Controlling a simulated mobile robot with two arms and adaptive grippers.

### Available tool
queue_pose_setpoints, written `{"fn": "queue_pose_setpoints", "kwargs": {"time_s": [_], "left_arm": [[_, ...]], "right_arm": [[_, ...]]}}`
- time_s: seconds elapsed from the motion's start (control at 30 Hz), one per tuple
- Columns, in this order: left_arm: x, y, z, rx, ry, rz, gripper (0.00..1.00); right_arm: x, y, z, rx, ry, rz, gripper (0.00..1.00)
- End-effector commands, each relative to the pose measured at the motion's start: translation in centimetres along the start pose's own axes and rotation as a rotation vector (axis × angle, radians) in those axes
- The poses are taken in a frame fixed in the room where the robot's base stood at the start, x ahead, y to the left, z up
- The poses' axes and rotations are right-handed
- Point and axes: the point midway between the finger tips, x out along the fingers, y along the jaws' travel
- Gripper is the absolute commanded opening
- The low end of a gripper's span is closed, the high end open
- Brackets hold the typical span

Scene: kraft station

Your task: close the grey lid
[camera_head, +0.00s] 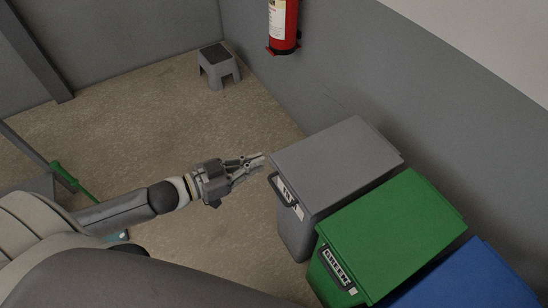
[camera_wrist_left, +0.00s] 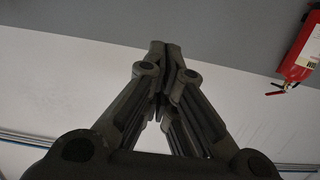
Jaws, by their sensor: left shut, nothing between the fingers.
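The grey lid (camera_head: 335,158) lies flat over the top of the grey bin (camera_head: 294,231) in the head view, and it looks closed. The bin has a dark handle and a white label on its front. My left gripper (camera_head: 262,160) is shut and empty, just left of the lid's front left corner. I cannot tell whether its fingertips touch the lid. In the left wrist view the shut fingers (camera_wrist_left: 165,48) point at the wall, and no lid shows there. My right gripper is not in view.
A green bin (camera_head: 390,238) and a blue bin (camera_head: 470,282) stand in a row beside the grey one, along the wall. A red fire extinguisher (camera_head: 283,24) hangs on the wall. A grey step stool (camera_head: 219,66) stands behind on open floor. A green-handled tool (camera_head: 72,180) is at the left.

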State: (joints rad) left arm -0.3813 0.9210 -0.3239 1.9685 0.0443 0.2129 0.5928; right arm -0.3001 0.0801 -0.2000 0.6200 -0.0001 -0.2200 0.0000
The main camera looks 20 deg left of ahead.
Motion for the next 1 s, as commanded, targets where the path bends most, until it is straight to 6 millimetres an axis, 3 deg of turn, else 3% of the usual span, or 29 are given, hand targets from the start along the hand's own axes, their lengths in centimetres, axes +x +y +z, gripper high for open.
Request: {"fn": "queue_pose_setpoints", "kwargs": {"time_s": [0.27,0.8,0.83,1.0], "left_arm": [[2.4,-0.1,-0.2,0.001,0.004,-0.001,0.00],[10.3,-0.1,-0.3,0.002,0.003,-0.002,0.00],[9.7,-0.1,0.9,-0.001,-0.006,-0.004,0.00],[8.9,-0.1,2.9,0.000,-0.003,-0.003,0.00]], "right_arm": [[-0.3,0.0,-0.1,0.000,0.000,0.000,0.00],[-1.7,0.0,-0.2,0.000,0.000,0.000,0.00],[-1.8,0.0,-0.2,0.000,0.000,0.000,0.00],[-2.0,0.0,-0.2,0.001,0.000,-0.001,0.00]]}}
